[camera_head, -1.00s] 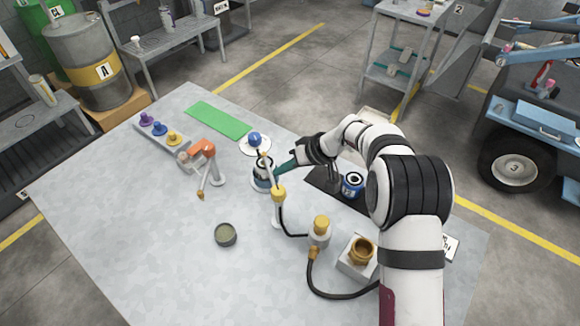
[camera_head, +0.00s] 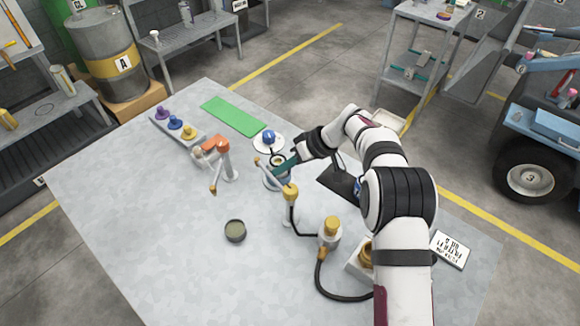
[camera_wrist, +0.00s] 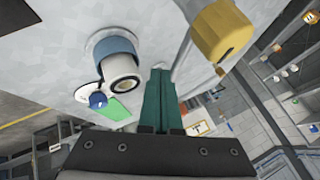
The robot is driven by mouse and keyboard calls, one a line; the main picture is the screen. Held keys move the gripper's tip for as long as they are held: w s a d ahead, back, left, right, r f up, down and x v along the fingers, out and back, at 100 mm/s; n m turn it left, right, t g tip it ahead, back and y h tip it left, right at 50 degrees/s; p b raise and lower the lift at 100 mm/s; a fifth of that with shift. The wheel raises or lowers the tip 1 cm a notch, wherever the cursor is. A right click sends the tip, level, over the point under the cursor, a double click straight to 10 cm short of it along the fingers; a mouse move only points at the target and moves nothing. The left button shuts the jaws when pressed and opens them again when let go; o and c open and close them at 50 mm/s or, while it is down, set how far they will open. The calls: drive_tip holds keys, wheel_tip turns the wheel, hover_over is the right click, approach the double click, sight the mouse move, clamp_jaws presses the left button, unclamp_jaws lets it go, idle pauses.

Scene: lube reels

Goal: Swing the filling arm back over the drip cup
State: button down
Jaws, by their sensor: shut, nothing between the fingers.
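The filling arm (camera_head: 272,174) is a thin grey tube on a post with a yellow top, its yellowish tip pointing to the upper left. In the wrist view its yellow part (camera_wrist: 222,38) is close on the right. The drip cup (camera_head: 235,231) seems to be the small dark round cup on the table, left of and nearer than the post.
An orange-topped arm (camera_head: 222,147) stands to the left. A blue knob (camera_head: 268,137) on a white disc and a green mat (camera_head: 233,116) lie behind. A yellow-topped fitting (camera_head: 330,232) with a dark hose stands front right. The table's front left is clear.

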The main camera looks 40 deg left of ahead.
drive_tip(key=s+n, duration=0.1)
drive_tip(key=s+a+n+g+h, duration=0.1)
drive_tip(key=shift+s+a+n+g, duration=0.1)
drive_tip(key=shift+n+g, duration=0.2)
drive_tip(key=shift+n, duration=0.1)
drive_tip(key=s+n+g+h, duration=0.1)
drive_tip(key=s+n+h, duration=0.1)
drive_tip(key=s, duration=0.4)
drive_tip(key=shift+d+n, duration=0.4)
drive_tip(key=shift+n, duration=0.3)
drive_tip(key=shift+s+d, duration=0.1)
drive_tip(key=shift+s, duration=0.05)
